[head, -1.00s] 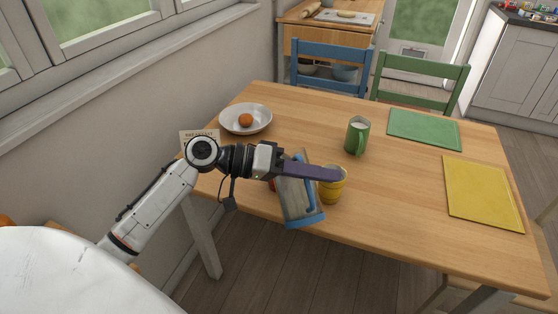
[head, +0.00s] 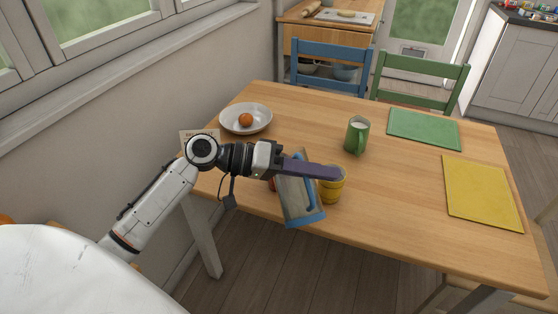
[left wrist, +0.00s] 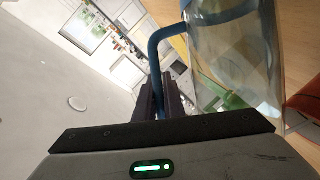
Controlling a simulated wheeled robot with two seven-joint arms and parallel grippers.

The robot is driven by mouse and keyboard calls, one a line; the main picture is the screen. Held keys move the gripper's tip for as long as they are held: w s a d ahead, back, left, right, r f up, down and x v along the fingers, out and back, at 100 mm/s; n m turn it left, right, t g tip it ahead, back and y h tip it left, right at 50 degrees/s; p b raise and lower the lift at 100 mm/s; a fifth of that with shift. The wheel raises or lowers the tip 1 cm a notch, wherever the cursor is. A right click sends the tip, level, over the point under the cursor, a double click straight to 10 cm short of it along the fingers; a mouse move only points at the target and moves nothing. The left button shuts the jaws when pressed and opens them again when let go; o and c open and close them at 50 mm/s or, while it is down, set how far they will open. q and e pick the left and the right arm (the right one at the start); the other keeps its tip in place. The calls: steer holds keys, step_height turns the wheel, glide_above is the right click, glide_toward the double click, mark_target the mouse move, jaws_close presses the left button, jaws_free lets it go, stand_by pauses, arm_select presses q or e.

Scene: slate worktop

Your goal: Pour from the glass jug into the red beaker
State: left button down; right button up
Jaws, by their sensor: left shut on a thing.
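The glass jug (head: 291,200), clear with blue trim and a blue handle, is at the left part of the table in the head view. My left gripper (head: 325,172) is shut on its handle; the purple-grey fingers cross in front of the jug. In the left wrist view the blue handle (left wrist: 164,36) runs between the fingers (left wrist: 160,98), with the clear jug wall (left wrist: 225,65) beside it. The red beaker (head: 271,184) is almost wholly hidden behind the gripper and jug; a red surface (left wrist: 304,108) shows at the right edge of the wrist view. No flow of liquid can be made out.
A yellow cup (head: 332,190) stands close right of the jug, partly behind the fingers. A green mug (head: 357,138) stands farther back. A plate (head: 262,127) with an orange ball is at the back left. Green (head: 425,129) and yellow (head: 482,190) mats lie at the right.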

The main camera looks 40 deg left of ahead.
arm_select(q)
steer(key=shift+r, duration=0.2)
steer(key=shift+s+d+f+m+b, duration=0.15)
steer(key=shift+f+m+b, duration=0.1)
steer(key=shift+f+b, duration=0.35)
steer(key=shift+s+d+f+m+b, duration=0.15)
steer(key=shift+f+m+b, duration=0.1)
steer(key=shift+f+b, duration=0.3)
steer(key=d+m+y, duration=0.1)
steer(key=s+d+f+m+y+p, duration=0.1)
steer(key=m, duration=0.1)
steer(key=shift+s+d+f+t, duration=0.1)
steer(key=shift+s+f+t, duration=0.1)
steer(key=shift+t, duration=0.2)
steer(key=shift+r+y, duration=0.1)
steer(key=shift+y, duration=0.2)
steer(key=shift+d+f+m, duration=0.1)
steer(key=shift+f+m, duration=0.15)
steer(key=shift+m, duration=0.05)
steer(key=shift+s+d+f+m+t+y, duration=0.25)
steer(key=shift+f+m+y, duration=0.1)
steer(key=shift+f+m, duration=0.25)
steer(key=shift+s+d+f+m+t+y, duration=0.1)
steer(key=shift+d+f+m+t+y, duration=0.2)
steer(key=shift+f, duration=0.45)
steer(key=shift+s+d+f+m+t+y, duration=0.2)
steer(key=shift+f+m+y, duration=0.15)
steer(key=shift+f+m, duration=0.3)
